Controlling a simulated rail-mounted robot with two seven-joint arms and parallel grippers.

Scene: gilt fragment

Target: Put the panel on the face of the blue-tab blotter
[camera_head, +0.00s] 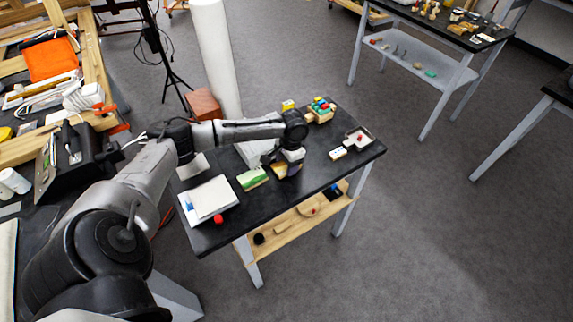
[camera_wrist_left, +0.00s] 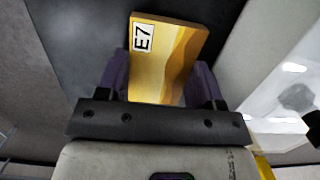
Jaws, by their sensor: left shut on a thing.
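The panel (camera_wrist_left: 165,60), a gold-and-yellow piece with an "E7" label, is held between the purple fingers of my left gripper (camera_wrist_left: 163,85) in the left wrist view. In the head view the panel (camera_head: 279,171) shows as a small golden patch beside my left gripper (camera_head: 289,169), over the black table. I cannot tell its exact height above the top. A white blotter (camera_head: 212,192) with a small blue tab at its left edge lies on the left part of this table, left of the gripper. Its face looks bare. My right gripper is out of view.
A green-and-white block (camera_head: 252,179) lies between blotter and gripper. A red ball (camera_head: 218,218) sits at the blotter's front edge. A white tray (camera_head: 359,139), a white card (camera_head: 337,153) and a rack of coloured pieces (camera_head: 320,110) stand on the right part of the black table (camera_head: 305,184).

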